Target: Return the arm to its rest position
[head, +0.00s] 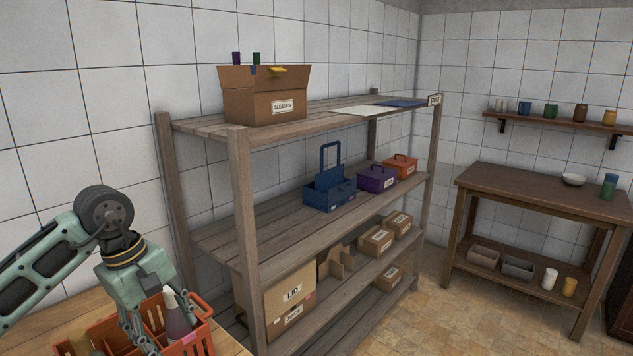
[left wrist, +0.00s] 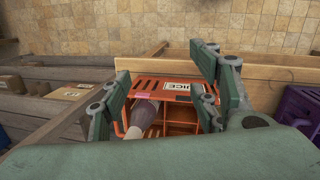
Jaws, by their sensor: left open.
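My left arm comes in from the left in the head view. Its gripper (head: 140,342) points down at an orange crate (head: 203,336) at the bottom edge. The fingers are open and low over the crate. A dark bottle with a pale top (head: 178,318) stands in the crate, just right of the gripper. In the left wrist view the gripper's spread fingers (left wrist: 165,100) are above the compartments of the crate (left wrist: 180,115), with the bottle (left wrist: 145,112) between or below them; its contact with the fingers cannot be told. My right gripper is not in view.
A wooden shelf rack (head: 240,210) stands close to the right of the arm. It bears a cardboard box (head: 250,100), a blue toolbox (head: 328,192) and other boxes. A purple crate (left wrist: 297,112) shows in the left wrist view. Floor is free before the brown table (head: 530,200).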

